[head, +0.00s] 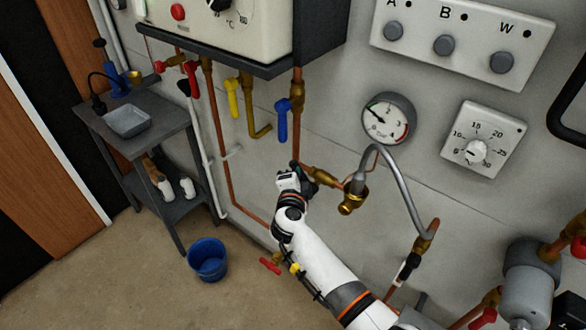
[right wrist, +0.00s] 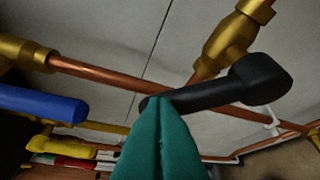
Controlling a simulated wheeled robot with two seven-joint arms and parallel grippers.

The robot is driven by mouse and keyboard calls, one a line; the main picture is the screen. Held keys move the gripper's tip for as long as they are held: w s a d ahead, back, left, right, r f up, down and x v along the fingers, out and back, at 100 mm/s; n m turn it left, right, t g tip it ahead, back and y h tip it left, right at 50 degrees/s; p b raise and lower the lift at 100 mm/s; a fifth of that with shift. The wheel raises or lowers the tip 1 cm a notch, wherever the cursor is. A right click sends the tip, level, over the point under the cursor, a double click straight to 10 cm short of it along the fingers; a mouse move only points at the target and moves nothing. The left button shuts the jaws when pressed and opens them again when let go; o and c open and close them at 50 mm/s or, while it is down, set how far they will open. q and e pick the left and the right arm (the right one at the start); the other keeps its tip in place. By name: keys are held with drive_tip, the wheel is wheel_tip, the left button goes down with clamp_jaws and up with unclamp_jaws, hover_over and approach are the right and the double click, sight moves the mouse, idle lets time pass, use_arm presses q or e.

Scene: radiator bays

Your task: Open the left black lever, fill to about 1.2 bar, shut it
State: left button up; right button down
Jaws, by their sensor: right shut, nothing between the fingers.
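The left black lever (right wrist: 235,88) is on a brass valve (right wrist: 228,48) at the left end of the filling loop. In the right wrist view it lies nearly level across the picture. In the head view this lever (head: 325,178) is small and partly hidden by my right gripper (head: 302,172). The teal fingers (right wrist: 160,98) are shut and empty. Their tips overlap the lever's thin left end; I cannot tell whether they touch it. The pressure gauge (head: 388,118) has its needle pointing up and left; the exact reading is too small to tell. My left gripper is not in view.
A grey hose (head: 405,190) arches from the left valve to a second black lever (head: 407,267). A blue lever (head: 282,120) hangs up and left of my gripper; yellow and red levers hang beyond. A trolley (head: 170,150) and blue bucket (head: 208,257) stand left.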

drive_tip(key=shift+d+f, duration=0.1)
drive_tip(key=shift+d, duration=0.95)
drive_tip(key=shift+w+a+f, duration=0.1)
drive_tip(key=shift+w+a, duration=0.05)
drive_tip(key=shift+a, duration=0.2)
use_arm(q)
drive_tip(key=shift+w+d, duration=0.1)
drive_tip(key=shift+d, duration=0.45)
use_arm(e)
drive_tip(key=v, duration=1.2)
idle(0.7)
